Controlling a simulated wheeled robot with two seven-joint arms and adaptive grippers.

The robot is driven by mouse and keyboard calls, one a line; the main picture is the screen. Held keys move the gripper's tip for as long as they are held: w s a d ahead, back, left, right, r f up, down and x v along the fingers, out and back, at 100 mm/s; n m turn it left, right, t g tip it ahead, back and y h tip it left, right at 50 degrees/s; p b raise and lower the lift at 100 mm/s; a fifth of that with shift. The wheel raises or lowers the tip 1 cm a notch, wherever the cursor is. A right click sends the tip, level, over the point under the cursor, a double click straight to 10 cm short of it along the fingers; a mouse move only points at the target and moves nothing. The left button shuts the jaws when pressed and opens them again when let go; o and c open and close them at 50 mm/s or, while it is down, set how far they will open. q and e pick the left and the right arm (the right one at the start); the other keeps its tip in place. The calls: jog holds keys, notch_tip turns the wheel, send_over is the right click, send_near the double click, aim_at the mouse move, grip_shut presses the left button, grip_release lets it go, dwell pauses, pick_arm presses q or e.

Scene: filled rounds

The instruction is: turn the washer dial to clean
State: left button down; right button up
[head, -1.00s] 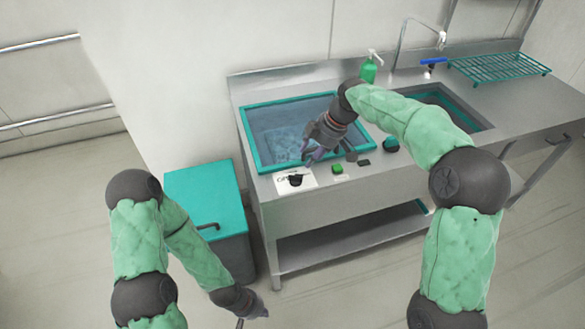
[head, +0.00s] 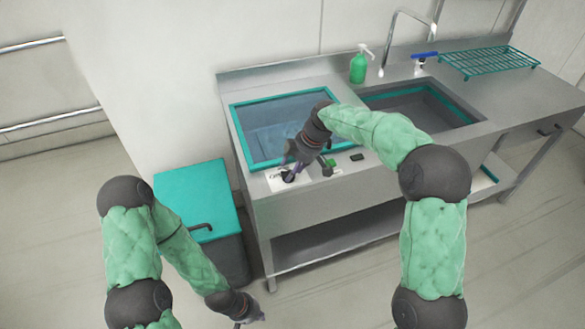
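The washer dial (head: 288,178) is a small black knob on a white label plate (head: 273,184) at the front left of the steel counter. My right gripper (head: 290,168) reaches down over the dial from behind and partly covers it and the plate. Its fingertips are at or just above the knob; I cannot tell whether they touch it or how far they are apart. The dial's pointer and the plate's lettering are too small to read. My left gripper (head: 246,313) hangs low at the bottom, away from the counter; its fingers are too small to judge.
A teal-framed glass lid (head: 241,139) lies behind the dial. A green button (head: 330,164) and a dark block (head: 357,157) are to its right. A sink (head: 425,104), green soap bottle (head: 358,68) and teal rack (head: 487,62) are farther right. A teal-lidded bin (head: 195,190) stands left.

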grip_shut()
